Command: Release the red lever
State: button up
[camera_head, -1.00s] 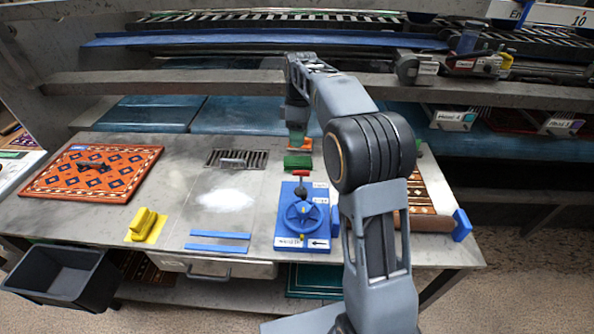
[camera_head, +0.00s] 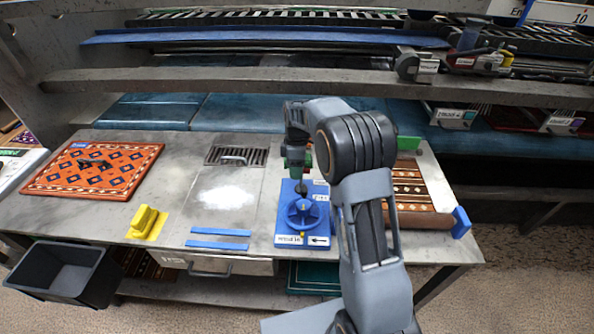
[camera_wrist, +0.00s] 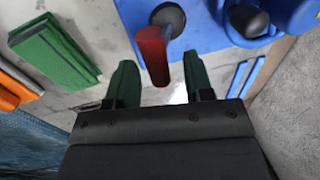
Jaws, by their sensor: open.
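The red lever (camera_wrist: 152,55) shows in the wrist view, its red grip on a dark round base on the blue device. It stands between the two green fingertips of my gripper (camera_wrist: 160,68), which are open with a gap on each side. No clear contact with the lever shows. In the head view my gripper (camera_head: 296,165) hangs over the back end of the blue device (camera_head: 287,226), hiding the lever's red grip. The device's blue handwheel (camera_head: 306,213) and white labels show in front of the gripper.
A green block (camera_wrist: 55,52) and an orange piece (camera_wrist: 14,88) lie left of the lever in the wrist view. On the table are a patterned orange rug (camera_head: 60,172), white powder (camera_head: 228,197), a yellow brush (camera_head: 146,222) and a rolled rug (camera_head: 420,216). A shelf edge (camera_head: 250,79) runs behind.

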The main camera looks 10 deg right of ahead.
jog(key=shift+s+f, duration=0.1)
jog(key=shift+f, duration=0.5)
